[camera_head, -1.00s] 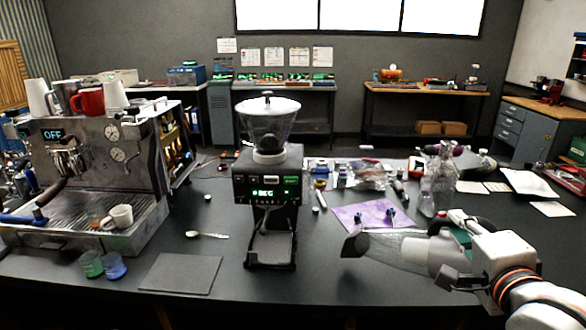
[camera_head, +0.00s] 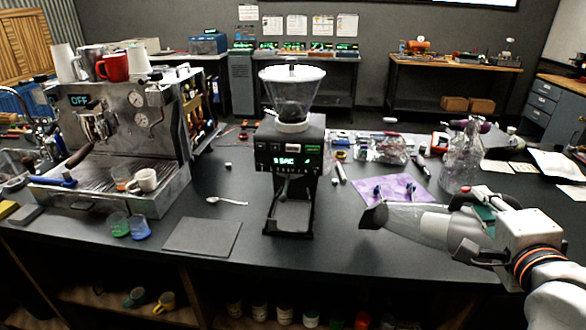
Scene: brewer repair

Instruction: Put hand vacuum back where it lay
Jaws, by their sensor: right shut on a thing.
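The hand vacuum (camera_head: 422,222) has a clear, dark-tipped nozzle pointing left and a light grey body. My right gripper (camera_head: 478,228) is shut on its rear part at the right of the table. The vacuum is over the front right of the dark table, in front of the purple cloth; I cannot tell whether it touches the tabletop. Part of its handle is hidden by the gripper. My left gripper is not in view.
A coffee grinder (camera_head: 290,160) stands left of the vacuum, with a flat dark mat (camera_head: 203,237) further left. The purple cloth (camera_head: 398,188) holds small blue items. A glass vessel (camera_head: 460,160) stands behind the gripper. An espresso machine (camera_head: 120,140) fills the left side.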

